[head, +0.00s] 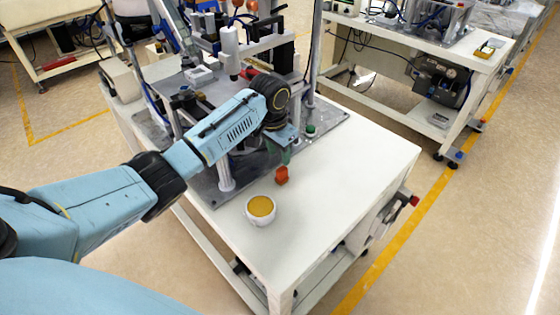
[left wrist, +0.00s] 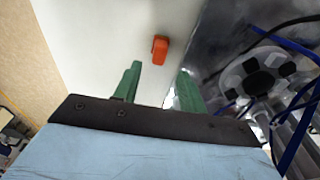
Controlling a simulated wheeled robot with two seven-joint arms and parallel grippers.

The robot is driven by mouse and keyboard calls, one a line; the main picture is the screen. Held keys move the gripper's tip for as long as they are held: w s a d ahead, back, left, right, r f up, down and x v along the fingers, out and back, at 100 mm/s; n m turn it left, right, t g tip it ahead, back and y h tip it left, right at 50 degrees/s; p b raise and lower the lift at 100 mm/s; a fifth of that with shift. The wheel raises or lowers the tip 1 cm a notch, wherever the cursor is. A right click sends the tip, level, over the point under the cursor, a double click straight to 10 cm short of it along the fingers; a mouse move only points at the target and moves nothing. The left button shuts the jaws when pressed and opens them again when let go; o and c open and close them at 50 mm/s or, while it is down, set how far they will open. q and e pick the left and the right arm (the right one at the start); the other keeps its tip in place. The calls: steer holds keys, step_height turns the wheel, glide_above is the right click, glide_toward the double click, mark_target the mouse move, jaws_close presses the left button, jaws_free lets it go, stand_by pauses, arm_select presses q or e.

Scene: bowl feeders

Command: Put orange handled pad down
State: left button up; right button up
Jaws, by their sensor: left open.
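The orange handled pad (head: 281,175) sits on the white table top, close to the edge of the grey machine plate. It also shows in the left wrist view (left wrist: 160,48), lying on the white surface ahead of the fingers. My left gripper (head: 287,157) is over the plate edge, just behind the pad in the head view. In the left wrist view its two green fingers (left wrist: 158,88) are spread apart with nothing between them, and the pad is beyond their tips, apart from them. My right gripper does not show in either view.
A white cup (head: 261,211) with a yellow-brown top stands on the table in front of the pad. The machine (head: 230,55) with posts and cables fills the back of the table. The table's right part (head: 355,160) is clear.

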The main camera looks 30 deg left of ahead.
arm_select(q)
steer(key=r, duration=0.4)
steer(key=shift+s+a+r, duration=0.1)
steer(key=shift+s+r, duration=0.05)
steer(key=shift+s, duration=0.1)
